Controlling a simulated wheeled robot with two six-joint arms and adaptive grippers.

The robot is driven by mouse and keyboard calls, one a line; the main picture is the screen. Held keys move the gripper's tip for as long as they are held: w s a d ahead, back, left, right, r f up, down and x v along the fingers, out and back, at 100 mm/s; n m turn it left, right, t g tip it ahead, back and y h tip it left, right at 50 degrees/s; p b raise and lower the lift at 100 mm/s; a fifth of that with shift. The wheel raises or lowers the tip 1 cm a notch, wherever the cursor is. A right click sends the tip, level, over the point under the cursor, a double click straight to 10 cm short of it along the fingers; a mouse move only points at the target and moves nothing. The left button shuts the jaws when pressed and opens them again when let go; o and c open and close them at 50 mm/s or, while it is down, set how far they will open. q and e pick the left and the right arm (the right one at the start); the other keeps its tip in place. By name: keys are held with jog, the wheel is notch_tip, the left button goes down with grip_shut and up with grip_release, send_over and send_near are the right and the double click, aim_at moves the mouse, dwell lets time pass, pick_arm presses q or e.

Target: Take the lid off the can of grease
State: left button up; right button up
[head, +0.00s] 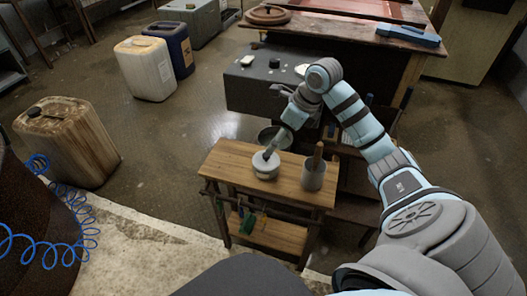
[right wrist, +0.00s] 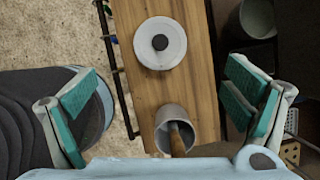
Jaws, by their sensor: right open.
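The can of grease (head: 265,168) is a pale, round can standing on a small wooden bench. In the right wrist view its light grey round lid (right wrist: 174,55) with a dark central knob (right wrist: 160,42) is seen from above, seated on the can. My right gripper (right wrist: 165,103) is open and empty, its teal-padded fingers wide apart. The lid lies beyond the fingertips in that view, with no visible contact. My left gripper is not in view.
A metal cup (head: 313,174) with a wooden handle in it stands beside the can on the bench (head: 230,160). The bench has a side rail (right wrist: 118,80) with hanging items. Jerrycans (head: 147,68) stand on the floor at left.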

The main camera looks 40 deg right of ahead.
aim_at(268, 156)
jog(key=b+x, duration=0.3)
jog(key=x, duration=0.8)
jog(key=shift+w+f, duration=0.2)
jog(key=shift+r, duration=0.1)
jog(key=shift+c, duration=0.7)
jog(key=shift+s, duration=0.1)
jog(key=c, duration=1.1)
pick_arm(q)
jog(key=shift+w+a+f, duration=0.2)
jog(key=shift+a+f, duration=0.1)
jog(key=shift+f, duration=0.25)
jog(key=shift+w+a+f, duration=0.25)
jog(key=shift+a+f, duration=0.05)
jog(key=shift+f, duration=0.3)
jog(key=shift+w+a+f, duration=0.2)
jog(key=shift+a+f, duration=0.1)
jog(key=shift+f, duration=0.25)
pick_arm(e)
jog(key=shift+s, duration=0.1)
jog(key=c, duration=0.4)
